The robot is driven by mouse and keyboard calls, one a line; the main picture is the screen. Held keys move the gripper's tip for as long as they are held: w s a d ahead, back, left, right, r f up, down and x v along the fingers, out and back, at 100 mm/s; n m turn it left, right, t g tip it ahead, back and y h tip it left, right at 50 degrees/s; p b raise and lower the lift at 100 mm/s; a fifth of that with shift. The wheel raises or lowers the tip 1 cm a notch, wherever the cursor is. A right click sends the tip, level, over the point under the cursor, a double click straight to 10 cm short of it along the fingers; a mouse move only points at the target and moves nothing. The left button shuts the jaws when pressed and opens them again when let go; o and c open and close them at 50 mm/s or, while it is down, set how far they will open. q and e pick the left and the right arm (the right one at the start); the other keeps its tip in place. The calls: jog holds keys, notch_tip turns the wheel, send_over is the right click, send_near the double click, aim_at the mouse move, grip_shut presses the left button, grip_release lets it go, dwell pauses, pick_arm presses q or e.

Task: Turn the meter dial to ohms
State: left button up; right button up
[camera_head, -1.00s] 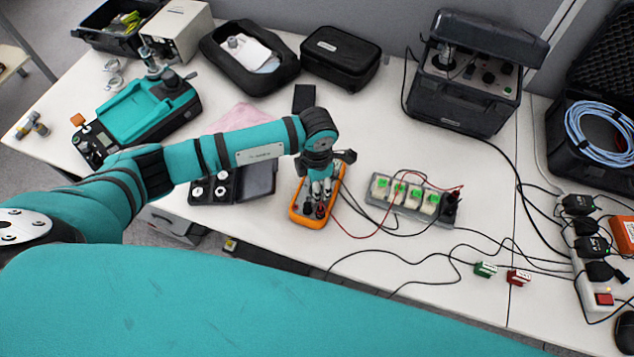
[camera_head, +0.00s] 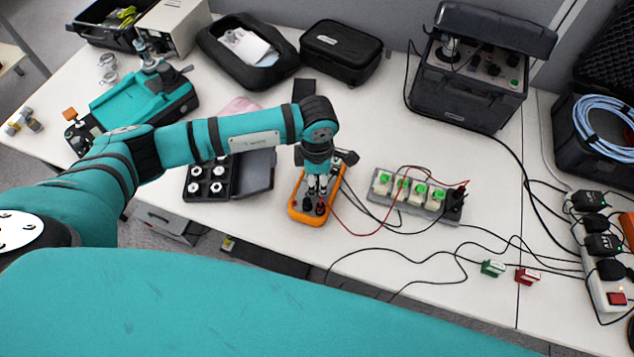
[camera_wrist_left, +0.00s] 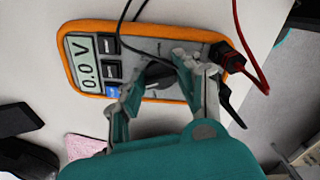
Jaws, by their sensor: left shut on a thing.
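The meter (camera_head: 298,212) is an orange-edged multimeter lying on the white table, under my left gripper. In the left wrist view the meter (camera_wrist_left: 75,28) shows its display (camera_wrist_left: 86,72), which reads 0.0 V. The dark dial (camera_wrist_left: 158,76) is on the meter's grey face, between the fingers and partly hidden by them. My left gripper (camera_head: 317,188) points down at the meter; in the wrist view its fingers (camera_wrist_left: 160,95) are shut on the dial. Red and black leads (camera_wrist_left: 240,40) plug into the meter's end. My right gripper is not in view.
A terminal block with green-topped parts (camera_head: 411,190) stands right of the meter, with loose cables around it. An open black box of white discs (camera_head: 206,183) lies to the left. A black case (camera_head: 341,52) stands behind. A black instrument (camera_head: 466,100) is back right.

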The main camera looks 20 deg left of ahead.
aim_at(317, 181)
pick_arm(q)
jog(key=m+b, duration=0.3)
jog(key=shift+f, duration=0.15)
jog(key=shift+m+b, duration=0.6)
jog(key=shift+m, duration=0.1)
jog(key=o, duration=1.1)
jog(key=shift+o, duration=0.2)
notch_tip(317, 181, up, 12)
jog(key=shift+r, duration=0.2)
